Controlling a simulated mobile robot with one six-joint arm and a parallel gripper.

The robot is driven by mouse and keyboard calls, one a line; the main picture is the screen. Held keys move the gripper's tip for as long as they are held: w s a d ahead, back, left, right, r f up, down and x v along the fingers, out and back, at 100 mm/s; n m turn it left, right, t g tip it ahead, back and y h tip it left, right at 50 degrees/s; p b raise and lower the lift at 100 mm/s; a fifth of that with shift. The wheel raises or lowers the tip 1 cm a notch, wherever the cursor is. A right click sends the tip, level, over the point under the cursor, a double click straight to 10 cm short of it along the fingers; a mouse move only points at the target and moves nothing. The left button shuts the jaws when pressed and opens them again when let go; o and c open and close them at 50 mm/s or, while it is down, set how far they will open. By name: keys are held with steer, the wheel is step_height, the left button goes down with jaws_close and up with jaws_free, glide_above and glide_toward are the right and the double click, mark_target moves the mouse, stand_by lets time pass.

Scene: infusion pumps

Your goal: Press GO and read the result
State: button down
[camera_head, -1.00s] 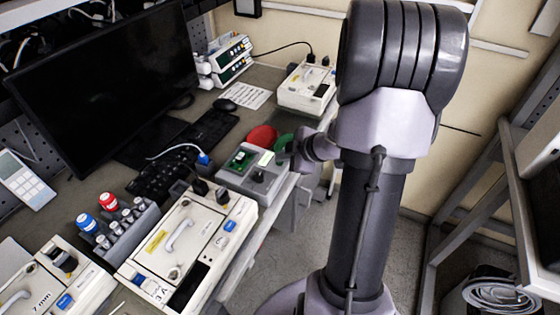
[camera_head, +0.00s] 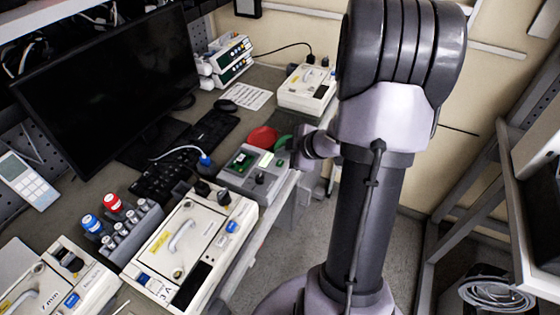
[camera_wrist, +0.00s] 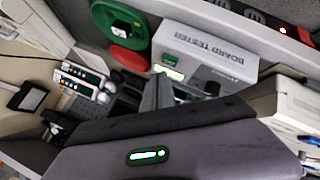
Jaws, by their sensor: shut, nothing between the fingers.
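The grey board tester (camera_head: 236,181) stands at the desk's right edge in the head view. A green board (camera_head: 242,159) sits on its top, with a small pale lit display (camera_head: 267,158) beside it. In the wrist view the tester (camera_wrist: 222,52) shows its "BOARD TESTER" lettering, the greenish display (camera_wrist: 168,72) and part of a green board (camera_wrist: 206,87). The display's text is too small to read. My gripper (camera_wrist: 163,82) is shut and empty, close to the tester by the display. I cannot tell whether it touches. The GO button cannot be made out.
A red disc (camera_head: 262,137) and a green disc (camera_head: 284,143) lie behind the tester. A white pump (camera_head: 217,216) stands in front, beside a rack of bottles (camera_head: 136,226). The keyboard (camera_head: 165,172) and monitor (camera_head: 105,80) are left.

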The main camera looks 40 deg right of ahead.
step_height(320, 180, up, 5)
steer(key=p, duration=0.5)
steer(key=shift+f, duration=0.1)
stand_by(0.3)
step_height(320, 180, up, 5)
steer(key=w+m+h+b, duration=0.2)
steer(key=w+m+h, duration=0.1)
step_height(320, 180, up, 5)
steer(key=m+h, duration=0.2)
glide_above(282, 164)
steer(key=w+a, duration=0.2)
steer(key=s+a+r+m+b, duration=0.2)
steer(key=s+a+r+m, duration=0.15)
steer(key=a, duration=0.25)
steer(key=s+a+f+m+g+y+b, duration=0.1)
steer(key=s+a+m+y, duration=0.1)
steer(key=s+a, duration=0.5)
steer(key=s+a+m+g+y+b, duration=0.1)
steer(key=s+a+m+g+y, duration=0.1)
steer(key=s+a, duration=0.6)
steer(key=a+m+y, duration=0.1)
steer(key=a+y, duration=0.1)
steer(key=a, duration=0.5)
steer(key=shift+s+a+f+m, duration=0.2)
steer(key=shift+a+f+m, duration=0.1)
steer(key=shift+f+m, duration=0.05)
